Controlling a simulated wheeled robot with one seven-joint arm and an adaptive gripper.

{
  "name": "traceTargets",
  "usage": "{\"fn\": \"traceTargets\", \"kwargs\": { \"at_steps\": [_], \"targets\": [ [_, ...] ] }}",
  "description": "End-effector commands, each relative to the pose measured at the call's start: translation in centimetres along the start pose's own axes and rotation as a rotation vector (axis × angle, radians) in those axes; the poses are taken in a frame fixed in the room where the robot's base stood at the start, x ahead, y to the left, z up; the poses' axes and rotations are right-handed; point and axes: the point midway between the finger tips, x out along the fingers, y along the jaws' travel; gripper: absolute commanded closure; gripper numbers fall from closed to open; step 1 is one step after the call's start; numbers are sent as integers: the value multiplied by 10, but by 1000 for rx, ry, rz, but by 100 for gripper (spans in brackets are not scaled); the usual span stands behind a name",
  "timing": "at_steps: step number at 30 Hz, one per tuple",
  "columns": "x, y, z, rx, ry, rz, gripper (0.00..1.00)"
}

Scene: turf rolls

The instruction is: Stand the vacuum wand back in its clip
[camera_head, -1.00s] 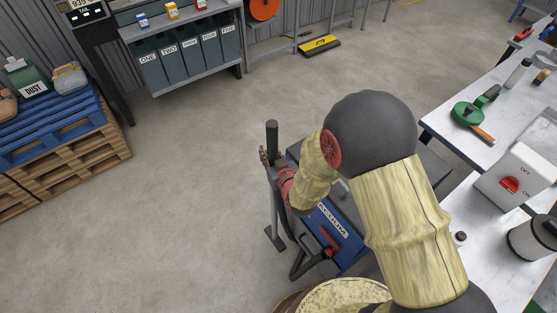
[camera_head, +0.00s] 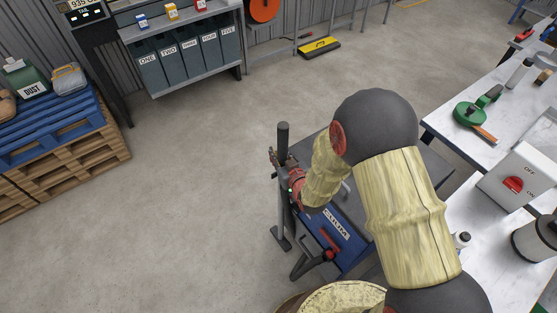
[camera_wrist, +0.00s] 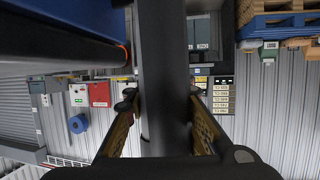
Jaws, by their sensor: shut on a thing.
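The vacuum wand is a dark tube (camera_head: 283,135) standing about upright, with a flat floor nozzle (camera_head: 281,238) at its foot. My gripper (camera_head: 279,164) is shut around the upper part of the wand. In the wrist view the wand (camera_wrist: 163,60) runs down the middle between the fingers of my gripper (camera_wrist: 163,112). The blue vacuum (camera_head: 346,236) with a white label is right beside the wand, partly hidden by my arm. I cannot make out the clip. Whether the nozzle touches the floor is unclear.
A white-topped bench (camera_head: 505,95) with tools is at the right. A round drum (camera_head: 340,298) is at the bottom edge. A pallet stack (camera_head: 75,150) is at the far left and a bin rack (camera_head: 190,60) at the back. The floor left of the wand is clear.

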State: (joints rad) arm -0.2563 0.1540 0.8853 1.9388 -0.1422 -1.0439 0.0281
Motion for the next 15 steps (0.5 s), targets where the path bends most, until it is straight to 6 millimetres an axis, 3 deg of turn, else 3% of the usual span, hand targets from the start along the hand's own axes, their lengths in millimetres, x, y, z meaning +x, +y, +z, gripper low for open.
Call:
{"fn": "traceTargets", "kwargs": {
  "at_steps": [6,15],
  "targets": [
    [11,0,28,0,1,0,100],
    [13,4,30,0,3,0,100]
  ]
}}
